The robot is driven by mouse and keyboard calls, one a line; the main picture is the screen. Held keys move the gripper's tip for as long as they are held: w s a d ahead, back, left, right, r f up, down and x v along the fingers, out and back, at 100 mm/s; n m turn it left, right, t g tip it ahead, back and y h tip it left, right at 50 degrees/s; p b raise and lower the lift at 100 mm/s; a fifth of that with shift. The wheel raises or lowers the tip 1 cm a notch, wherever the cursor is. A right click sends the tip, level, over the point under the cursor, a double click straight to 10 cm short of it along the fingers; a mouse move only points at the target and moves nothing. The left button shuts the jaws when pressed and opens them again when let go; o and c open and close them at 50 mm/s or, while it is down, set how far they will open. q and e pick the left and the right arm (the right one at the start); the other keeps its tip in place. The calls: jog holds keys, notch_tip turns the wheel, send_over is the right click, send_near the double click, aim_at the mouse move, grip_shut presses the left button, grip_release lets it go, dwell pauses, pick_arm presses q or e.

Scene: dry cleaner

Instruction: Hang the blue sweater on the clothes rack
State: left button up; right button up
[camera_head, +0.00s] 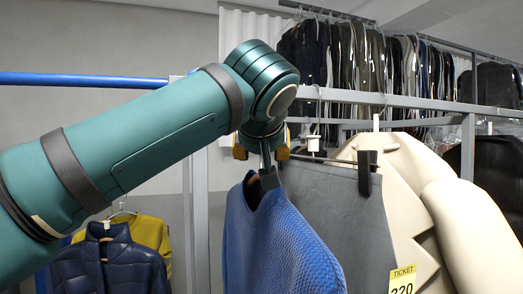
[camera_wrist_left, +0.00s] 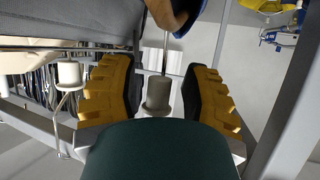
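The blue sweater (camera_head: 268,245) hangs on a hanger below my left gripper (camera_head: 262,153) in the head view. In the left wrist view, a grey cylindrical hanger neck (camera_wrist_left: 158,92) stands between the yellow, black-padded fingers of my left gripper (camera_wrist_left: 162,90). Gaps show on both sides of the neck, so the fingers are open around it. The brown hanger wood (camera_wrist_left: 166,14) and a bit of blue sweater (camera_wrist_left: 187,22) show beyond. The clothes rack's grey rail (camera_head: 400,101) runs right from behind my wrist. The sweater hanger's hook is hidden. My right gripper is not in view.
A grey garment (camera_head: 335,205) and a cream coat (camera_head: 440,195) with a yellow ticket (camera_head: 403,280) hang close to the right of the sweater. A dark blue jacket (camera_head: 105,262) and a yellow top (camera_head: 150,232) hang at lower left. A grey upright (camera_head: 196,220) stands left of the sweater.

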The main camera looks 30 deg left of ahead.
pick_arm(q)
jog(key=v, duration=1.2)
